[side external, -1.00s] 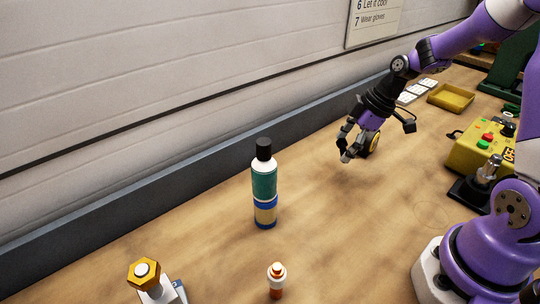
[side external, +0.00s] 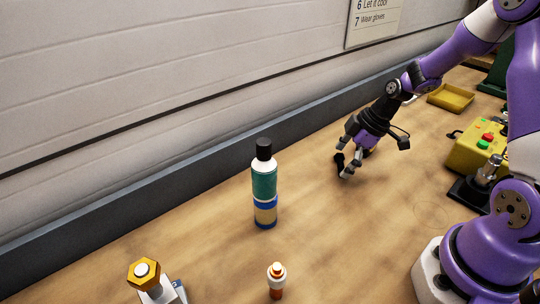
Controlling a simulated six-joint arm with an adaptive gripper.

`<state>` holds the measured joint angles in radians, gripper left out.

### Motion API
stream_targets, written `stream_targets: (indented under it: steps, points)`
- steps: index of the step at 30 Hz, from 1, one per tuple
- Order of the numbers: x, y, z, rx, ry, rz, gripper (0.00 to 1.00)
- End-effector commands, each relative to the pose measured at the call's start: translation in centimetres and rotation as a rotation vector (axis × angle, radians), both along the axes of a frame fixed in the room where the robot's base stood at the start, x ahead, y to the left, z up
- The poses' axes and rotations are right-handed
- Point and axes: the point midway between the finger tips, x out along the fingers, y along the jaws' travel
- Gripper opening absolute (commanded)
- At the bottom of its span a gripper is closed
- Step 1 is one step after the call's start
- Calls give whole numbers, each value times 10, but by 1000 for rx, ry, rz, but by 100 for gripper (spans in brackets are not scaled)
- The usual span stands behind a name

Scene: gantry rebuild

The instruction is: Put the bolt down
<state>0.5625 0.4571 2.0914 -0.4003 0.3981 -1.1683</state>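My gripper (side external: 344,166) is low over the middle of the wooden bench (side external: 330,240), fingers pointing down and to the left, to the right of the tall bottle. Its dark fingertips are small in this view, and I cannot tell how far apart they are. I cannot make out a bolt between or below them; a small one could be hidden by the fingers.
A green-and-white bottle with a black cap (side external: 264,185) stands left of my gripper. A small orange-and-white bottle (side external: 277,281) and a yellow hexagonal piece on a stand (side external: 145,272) are in front. A yellow button box (side external: 477,150) and yellow tray (side external: 451,97) are right.

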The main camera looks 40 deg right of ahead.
Motion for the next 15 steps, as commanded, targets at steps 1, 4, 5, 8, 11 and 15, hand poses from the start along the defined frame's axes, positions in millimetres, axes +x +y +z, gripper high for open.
stream_targets:
  steps: [1,4,5,8,11,15]
  points:
    - [0,0,0,0,0,0,100]
    - [0,0,0,0,0,0,100]
    - [0,0,0,0,0,0,100]
    - [0,0,4,-1,-2,-1,100]
    - [-3,-4,17,-1,-5,-3,100]
    - [-13,-11,46,-3,-7,-4,100]
